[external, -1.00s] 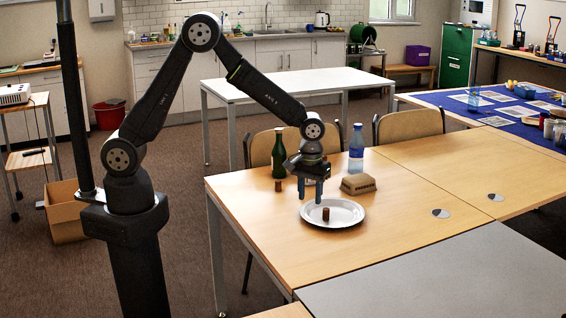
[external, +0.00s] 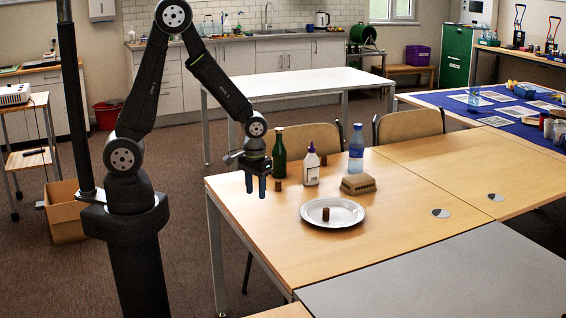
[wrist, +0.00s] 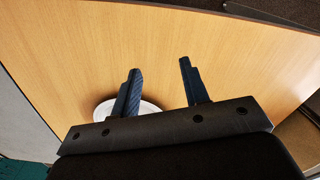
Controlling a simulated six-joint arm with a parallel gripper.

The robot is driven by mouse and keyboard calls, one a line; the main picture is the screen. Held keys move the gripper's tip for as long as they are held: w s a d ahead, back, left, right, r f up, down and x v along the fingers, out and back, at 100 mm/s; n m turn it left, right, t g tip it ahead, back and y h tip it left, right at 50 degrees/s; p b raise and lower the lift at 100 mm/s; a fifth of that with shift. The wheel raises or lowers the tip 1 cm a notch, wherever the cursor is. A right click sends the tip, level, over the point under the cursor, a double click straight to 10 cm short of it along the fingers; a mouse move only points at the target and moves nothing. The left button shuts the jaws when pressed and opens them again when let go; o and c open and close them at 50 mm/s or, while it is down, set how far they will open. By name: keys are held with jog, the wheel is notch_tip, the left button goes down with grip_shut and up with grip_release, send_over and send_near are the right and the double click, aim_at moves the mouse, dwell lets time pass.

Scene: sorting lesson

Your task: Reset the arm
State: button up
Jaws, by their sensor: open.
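My gripper (external: 256,184) is open and empty, with its blue fingers pointing down above the left end of the wooden table (external: 262,230). In the wrist view my gripper's two fingers (wrist: 160,88) stand apart with bare tabletop between them. A white plate (external: 345,220) lies on the table to the right of my gripper, with a small brown cylinder (external: 326,214) standing on it. The plate (wrist: 103,110) shows partly in the wrist view, behind a finger.
Another small brown piece (external: 278,185) is near the green bottle. Chairs stand behind. The table's front left is clear.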

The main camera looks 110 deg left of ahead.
jog(key=a+f, duration=0.1)
jog(key=a, duration=0.1)
jog(key=s+a+f, duration=0.1)
jog(key=a+f, duration=0.1)
jog(key=a, duration=0.1)
jog(key=a+f, duration=0.2)
jog(key=a, duration=0.1)
jog(key=shift+s, duration=0.4)
jog(key=shift+o, duration=0.7)
jog(key=shift+a+r, duration=0.1)
